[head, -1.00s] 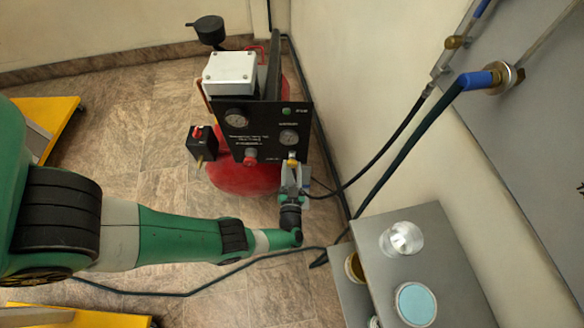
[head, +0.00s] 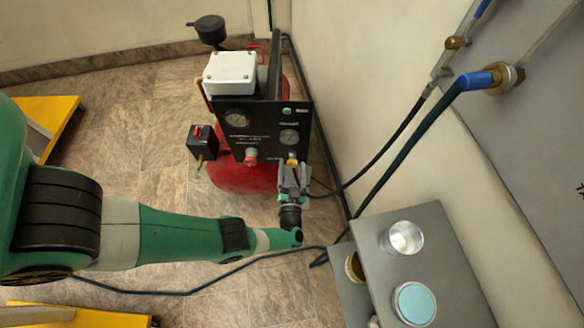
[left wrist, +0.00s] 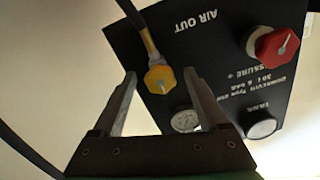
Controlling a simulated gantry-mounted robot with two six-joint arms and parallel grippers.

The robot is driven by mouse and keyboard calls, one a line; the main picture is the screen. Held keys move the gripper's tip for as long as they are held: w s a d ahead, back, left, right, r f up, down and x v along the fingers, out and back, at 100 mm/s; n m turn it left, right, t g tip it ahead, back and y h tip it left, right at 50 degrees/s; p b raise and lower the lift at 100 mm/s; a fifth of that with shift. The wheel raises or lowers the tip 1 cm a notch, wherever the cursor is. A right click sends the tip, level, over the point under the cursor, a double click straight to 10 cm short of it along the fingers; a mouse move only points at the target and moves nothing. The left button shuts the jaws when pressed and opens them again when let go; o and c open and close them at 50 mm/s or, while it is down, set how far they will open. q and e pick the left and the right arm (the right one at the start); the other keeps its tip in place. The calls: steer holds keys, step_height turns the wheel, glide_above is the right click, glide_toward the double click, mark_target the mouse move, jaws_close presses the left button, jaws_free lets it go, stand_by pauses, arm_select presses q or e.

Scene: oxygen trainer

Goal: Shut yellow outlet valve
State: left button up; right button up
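The yellow outlet valve knob (head: 292,161) is at the lower right corner of the black panel (head: 262,130) on the red compressor (head: 240,180). In the left wrist view the yellow knob (left wrist: 160,79) shows beneath the "AIR OUT" label, with a hose fitting attached behind it. My left gripper (head: 292,168) is open at the knob. In the left wrist view its two fingers (left wrist: 160,82) stand apart on either side of the knob, with gaps visible. Whether the tips reach past the knob is hard to tell. My right gripper is not in view.
A red knob (left wrist: 273,46) and gauges (left wrist: 186,120) sit near the valve on the panel. A black hose (head: 385,150) runs to the wall at the right. A grey stand (head: 440,250) with a glass and a blue-topped jar is at the lower right.

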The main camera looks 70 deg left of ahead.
arm_select(q)
steer(key=shift+d, duration=0.1)
steer(key=shift+s+d, duration=0.15)
steer(key=shift+d, duration=0.15)
steer(key=v, duration=1)
steer(key=shift+s+d+p, duration=0.15)
steer(key=shift+d+p, duration=0.2)
